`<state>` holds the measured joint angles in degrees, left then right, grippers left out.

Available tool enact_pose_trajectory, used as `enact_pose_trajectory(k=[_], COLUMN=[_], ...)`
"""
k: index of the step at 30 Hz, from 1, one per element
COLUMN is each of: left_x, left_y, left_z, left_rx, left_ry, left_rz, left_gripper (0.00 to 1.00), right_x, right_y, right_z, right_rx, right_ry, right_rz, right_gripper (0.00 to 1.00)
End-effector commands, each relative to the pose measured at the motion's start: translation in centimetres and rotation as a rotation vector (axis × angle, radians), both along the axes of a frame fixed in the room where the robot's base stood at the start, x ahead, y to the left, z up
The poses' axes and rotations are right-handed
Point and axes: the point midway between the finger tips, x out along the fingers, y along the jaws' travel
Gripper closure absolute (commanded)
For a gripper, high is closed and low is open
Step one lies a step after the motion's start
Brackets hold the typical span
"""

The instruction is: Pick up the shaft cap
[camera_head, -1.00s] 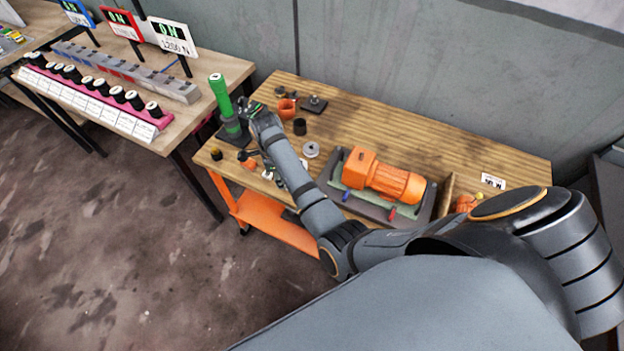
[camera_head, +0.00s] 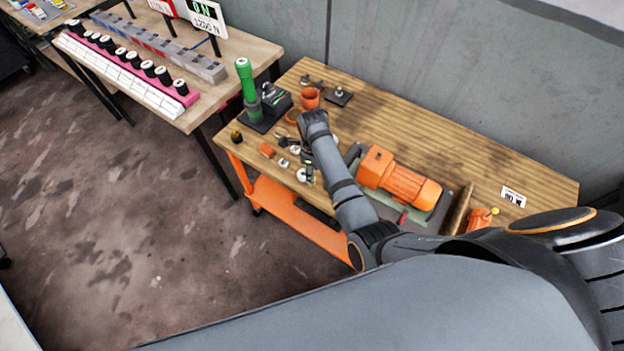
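My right arm reaches in from the lower right over the wooden bench (camera_head: 470,150). Its end (camera_head: 313,121) is above the bench, just right of an orange ring (camera_head: 292,116) and below an orange cup (camera_head: 309,97). The fingers are hidden beneath the wrist, so their opening and any contents cannot be seen. I cannot tell for sure which part is the shaft cap. Small parts lie nearby: a dark cap-like piece (camera_head: 237,136), an orange block (camera_head: 266,150) and pale round pieces (camera_head: 297,175). My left gripper is not in view.
A green-handled press (camera_head: 247,85) and a dark box stand at the bench's left end. An orange motor (camera_head: 398,180) sits in a grey fixture on the right. A second table (camera_head: 180,120) with a pink rack is at left.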

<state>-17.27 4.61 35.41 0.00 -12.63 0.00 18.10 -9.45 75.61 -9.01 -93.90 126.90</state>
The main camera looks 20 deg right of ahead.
Motion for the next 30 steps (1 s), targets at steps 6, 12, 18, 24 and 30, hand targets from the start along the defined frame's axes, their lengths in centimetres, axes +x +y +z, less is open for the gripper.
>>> enact_pose_trajectory(k=[6, 12, 18, 24, 30], left_x=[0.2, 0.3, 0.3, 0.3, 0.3], left_y=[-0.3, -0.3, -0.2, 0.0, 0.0], left_z=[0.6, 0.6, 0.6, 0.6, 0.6], left_rx=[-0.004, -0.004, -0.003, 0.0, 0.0], left_ry=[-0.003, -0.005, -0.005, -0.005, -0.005], left_rz=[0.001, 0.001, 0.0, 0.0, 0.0], left_gripper=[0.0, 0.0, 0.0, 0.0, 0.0], right_x=[0.1, 0.1, 0.1, 0.1, 0.1], right_y=[0.1, 0.1, 0.1, 0.1, 0.1], right_z=[-3.0, -3.3, -3.3, -3.3, -3.3], right_rx=[0.0, 0.001, 0.001, 0.001, 0.0], right_ry=[0.001, -0.001, -0.001, -0.001, 0.0], right_rz=[0.0, -0.001, 0.0, 0.0, 0.0], right_gripper=[0.59, 0.59, 0.8, 0.9, 0.9])
